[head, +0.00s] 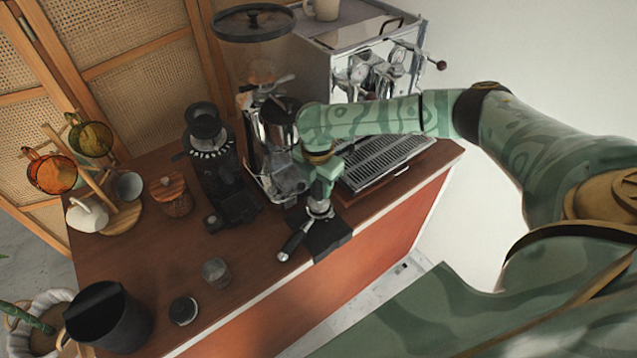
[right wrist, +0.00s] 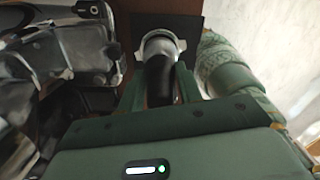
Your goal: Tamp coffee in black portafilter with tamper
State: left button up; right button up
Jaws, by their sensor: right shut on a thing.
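The portafilter (head: 291,243) rests on a black mat at the counter's front edge. Its black handle points to the lower left, and its silver head is under my right gripper (head: 319,194). The gripper points down and is shut on the tamper, which it mostly hides in the head view. In the right wrist view, the tamper's dark handle (right wrist: 160,78) sits between the fingers, and a silver ring shows around or just beyond its end. I cannot tell whether the tamper touches the coffee, which is hidden. My left gripper is not in view.
The black mat (head: 334,234) borders the counter edge. A black grinder (head: 215,165) and a silver machine (head: 273,130) stand behind, with the espresso machine's drip tray (head: 385,163) to the right. A small cup (head: 215,271) and a dark round piece (head: 183,311) lie to the left.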

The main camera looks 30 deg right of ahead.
jog(key=shift+p, duration=0.5)
jog(key=shift+f, duration=0.3)
dwell(0.8)
jog(key=shift+p, duration=0.7)
jog(key=shift+f+b, duration=0.35)
jog(key=shift+f, duration=0.4)
dwell(1.0)
jog(key=shift+f+p, duration=0.1)
jog(key=shift+p, duration=0.35)
dwell(1.0)
jog(key=shift+s+f, duration=0.1)
jog(key=shift+s, duration=0.05)
dwell(0.7)
jog(key=shift+p, duration=0.3)
jog(key=shift+w+r+p, duration=0.2)
jog(key=shift+r+p, duration=1.45)
jog(key=shift+p, duration=0.25)
